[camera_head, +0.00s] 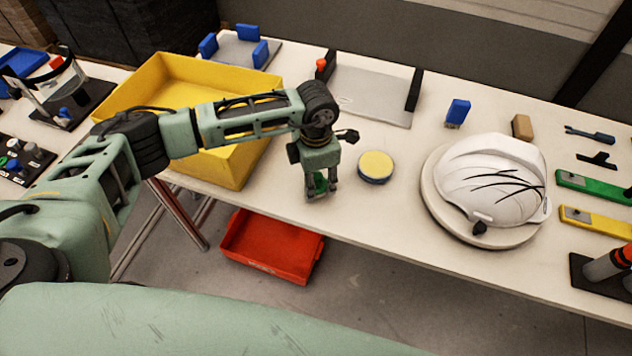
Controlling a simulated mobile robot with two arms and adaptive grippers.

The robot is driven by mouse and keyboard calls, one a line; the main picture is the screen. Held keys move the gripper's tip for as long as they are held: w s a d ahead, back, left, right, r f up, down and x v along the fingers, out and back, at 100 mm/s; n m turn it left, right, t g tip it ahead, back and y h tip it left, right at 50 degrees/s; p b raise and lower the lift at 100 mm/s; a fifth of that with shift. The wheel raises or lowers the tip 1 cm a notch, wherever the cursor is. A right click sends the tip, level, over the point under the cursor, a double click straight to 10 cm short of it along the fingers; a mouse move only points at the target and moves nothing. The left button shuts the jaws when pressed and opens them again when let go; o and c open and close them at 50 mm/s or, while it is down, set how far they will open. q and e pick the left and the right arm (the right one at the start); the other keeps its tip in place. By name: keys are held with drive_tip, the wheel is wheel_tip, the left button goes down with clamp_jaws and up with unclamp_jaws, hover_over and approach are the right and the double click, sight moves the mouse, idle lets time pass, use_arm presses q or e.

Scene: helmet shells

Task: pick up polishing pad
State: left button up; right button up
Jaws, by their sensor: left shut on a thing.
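My left gripper (319,186) points down over the white table and is shut on a small green thing (320,182), mostly hidden between its fingers. I cannot tell whether this green thing is the polishing pad, or whether it touches the table. A round pad (375,166) with a yellow top and a blue side lies flat on the table just right of the gripper, apart from it. My right gripper is not in view.
A yellow bin (236,165) stands left of the gripper, behind my arm. A white helmet shell (494,178) with black marks sits on a round base (432,205) to the right. A grey tray (372,95) lies behind. A red bin (270,246) is below the table's front edge.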

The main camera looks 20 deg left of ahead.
use_arm(q)
drive_tip(key=r+b, duration=0.1)
drive_tip(key=r, duration=0.1)
drive_tip(key=d+r, duration=0.1)
drive_tip(key=shift+w+d+r+b, duration=0.1)
drive_tip(key=shift+d+r+b, duration=0.1)
drive_tip(key=shift+r+b, duration=0.15)
drive_tip(key=w+d+r+b, duration=0.1)
drive_tip(key=d+r+b, duration=0.2)
drive_tip(key=d+r, duration=0.3)
drive_tip(key=d, duration=0.4)
drive_tip(key=shift+w+r, duration=0.25)
drive_tip(key=shift+w, duration=0.15)
